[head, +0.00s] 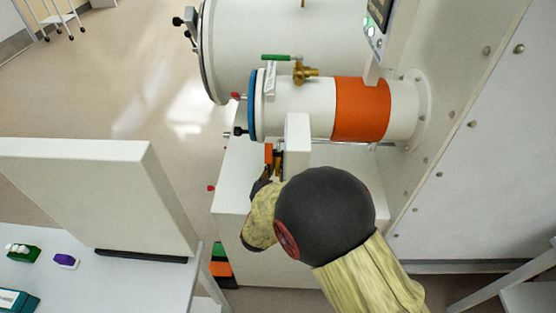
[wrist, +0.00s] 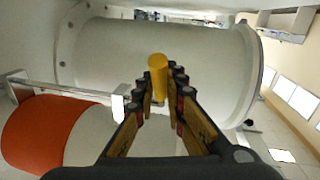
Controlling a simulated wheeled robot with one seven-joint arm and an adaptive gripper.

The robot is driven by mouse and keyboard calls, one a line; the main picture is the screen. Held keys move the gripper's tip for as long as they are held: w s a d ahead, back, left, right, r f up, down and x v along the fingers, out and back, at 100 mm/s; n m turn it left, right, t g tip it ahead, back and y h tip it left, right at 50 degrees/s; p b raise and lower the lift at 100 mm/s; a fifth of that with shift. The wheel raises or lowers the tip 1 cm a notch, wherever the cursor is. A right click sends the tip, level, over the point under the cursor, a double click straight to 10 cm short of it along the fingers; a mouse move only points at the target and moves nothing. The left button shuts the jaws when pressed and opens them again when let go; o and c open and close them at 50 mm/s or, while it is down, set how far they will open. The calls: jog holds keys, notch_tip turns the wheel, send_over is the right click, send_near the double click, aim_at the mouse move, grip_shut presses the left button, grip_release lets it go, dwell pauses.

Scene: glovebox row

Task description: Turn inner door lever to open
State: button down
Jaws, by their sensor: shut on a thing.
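A yellow cylindrical grip (wrist: 158,72), seemingly the door lever's handle, stands between the fingertips of my gripper (wrist: 160,92) in the wrist view. The fingers are closed in on it from both sides. In the head view my gripper (head: 272,168) is below the small antechamber tube, left of a white block (head: 298,140); the lever is not clear there, and its pivot and the inner door cannot be made out. The small white tube (head: 300,108) has a blue ring (head: 252,105) at its left end and an orange band (head: 361,109), which also shows in the wrist view (wrist: 45,130).
A larger white chamber (head: 275,45) lies behind the small tube. A green-handled brass valve (head: 303,70) sits on top of the tube. The glovebox wall (head: 470,130) closes off the right. A white table (head: 95,280) stands at lower left; floor is open at upper left.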

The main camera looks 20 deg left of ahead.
jog(key=shift+s+r+p, duration=0.1)
jog(key=shift+r+p, duration=0.1)
jog(key=shift+p, duration=0.25)
jog(key=p, duration=0.1)
jog(key=g+p, duration=0.1)
jog(key=p, duration=0.1)
jog(key=shift+s+r, duration=0.2)
jog(key=shift+r, duration=0.2)
jog(key=g+p, duration=0.1)
jog(key=p, duration=0.2)
jog(key=r+g+p, duration=0.1)
jog(key=p, duration=0.1)
jog(key=shift+s+d+n+h+p, duration=0.15)
jog(key=shift+s+n+h+p, duration=0.15)
jog(key=shift+s+p, duration=0.1)
jog(key=g+p, duration=0.1)
jog(key=p, duration=0.2)
jog(key=g+p, duration=0.1)
jog(key=p, duration=0.1)
jog(key=shift+s+r+p, duration=0.2)
jog(key=shift+r+p, duration=0.15)
jog(key=shift+p, duration=0.05)
jog(key=shift+d+g+p, duration=0.1)
jog(key=shift+g+p, duration=0.2)
jog(key=shift+s+p, duration=0.1)
jog(key=shift+p, duration=0.5)
jog(key=c, duration=1.8)
grip_release()
jog(key=shift+f, duration=0.1)
